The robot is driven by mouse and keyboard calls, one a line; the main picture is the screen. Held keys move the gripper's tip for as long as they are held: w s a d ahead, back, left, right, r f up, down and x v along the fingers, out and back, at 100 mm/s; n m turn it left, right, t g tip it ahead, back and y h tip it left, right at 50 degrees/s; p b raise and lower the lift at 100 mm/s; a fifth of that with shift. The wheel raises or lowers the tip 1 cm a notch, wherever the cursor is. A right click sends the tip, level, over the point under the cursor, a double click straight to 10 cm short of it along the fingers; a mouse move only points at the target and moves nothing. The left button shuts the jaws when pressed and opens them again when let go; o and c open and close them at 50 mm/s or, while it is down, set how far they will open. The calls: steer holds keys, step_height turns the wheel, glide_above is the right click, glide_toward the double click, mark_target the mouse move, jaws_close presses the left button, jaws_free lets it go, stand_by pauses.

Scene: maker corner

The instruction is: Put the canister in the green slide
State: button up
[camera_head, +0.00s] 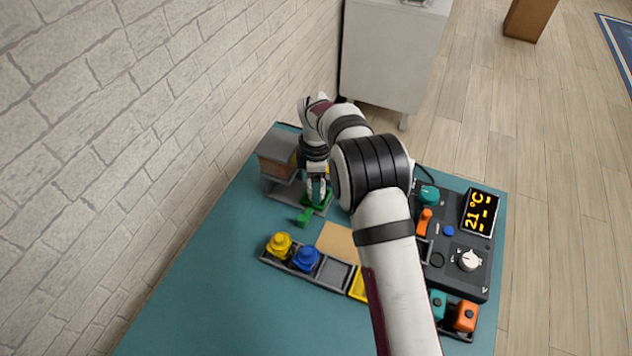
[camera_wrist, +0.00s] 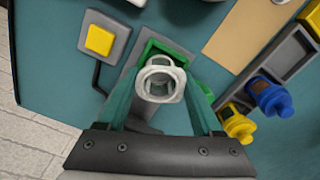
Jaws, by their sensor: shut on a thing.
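My gripper (camera_head: 317,196) points down at the back of the teal table, beside a grey stand. In the wrist view its two green fingers (camera_wrist: 160,100) are closed around a pale grey-white canister (camera_wrist: 160,80), seen from above with a round opening. The green slide (camera_wrist: 182,52) shows just beyond and partly under the canister; in the head view a green piece of it (camera_head: 303,217) sticks out near the fingertips. The canister is over the slide or in it; I cannot tell whether it touches the bottom. The fingers hide the canister in the head view.
A grey and brown stand (camera_head: 277,152) is left of my gripper. A tray (camera_head: 335,273) holds yellow (camera_head: 278,244) and blue (camera_head: 306,257) canisters. A tan pad (camera_head: 338,239) lies nearby. A dark control panel (camera_head: 452,240) is at right. The table's left front is clear.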

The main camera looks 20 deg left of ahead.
steer(key=shift+f, duration=0.4)
steer(key=o, duration=1.5)
steer(key=shift+f, duration=0.1)
steer(key=shift+c, duration=0.2)
steer(key=shift+r, duration=3.55)
steer(key=s+d+r+m+y, duration=0.1)
steer(key=s+d+r+m, duration=0.4)
steer(key=d+r+m, duration=0.3)
steer(key=s+d+r+m, duration=0.6)
steer(key=d, duration=0.5)
steer(key=s+d+f+m, duration=0.1)
steer(key=s+d+m, duration=0.2)
steer(key=s+m, duration=0.4)
steer(key=s+d+f+m, duration=0.1)
steer(key=s+d+m, duration=0.3)
steer(key=s+m, duration=0.3)
steer(key=s, duration=0.4)
steer(key=shift+s+d+y, duration=0.2)
steer(key=shift+s+y, duration=0.15)
steer(key=shift+y, duration=0.05)
